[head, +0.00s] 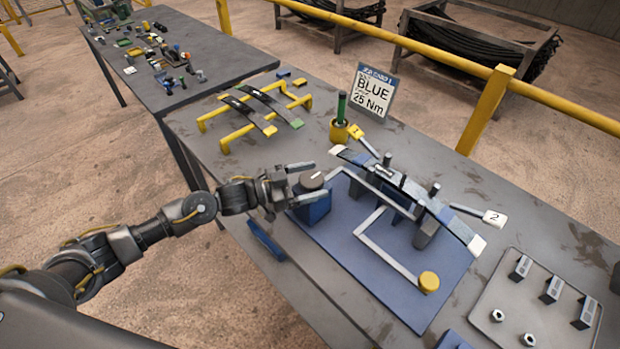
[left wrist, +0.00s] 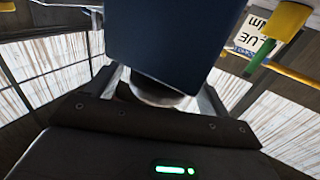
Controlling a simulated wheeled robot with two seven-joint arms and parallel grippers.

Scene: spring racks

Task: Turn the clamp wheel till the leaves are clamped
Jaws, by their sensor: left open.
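The clamp wheel (head: 312,180), a grey round knob with a pointer line, sits on a blue block (head: 313,208) at the left end of the fixture. The dark spring leaves (head: 407,190) lie stacked across the fixture's grey posts. My left gripper (head: 312,182) is open, with one finger on each side of the wheel; I cannot tell whether they touch it. In the left wrist view the wheel's grey rim (left wrist: 158,97) shows between the fingers, below the blue block (left wrist: 170,40). My right gripper is not in view.
A bent grey lever with a yellow knob (head: 429,281) lies across the blue base plate (head: 350,262). A sign (head: 372,95) reads BLUE 25 Nm. A yellow rack (head: 250,115) holds more leaves. A grey tray (head: 500,322) with nuts and clips is at right.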

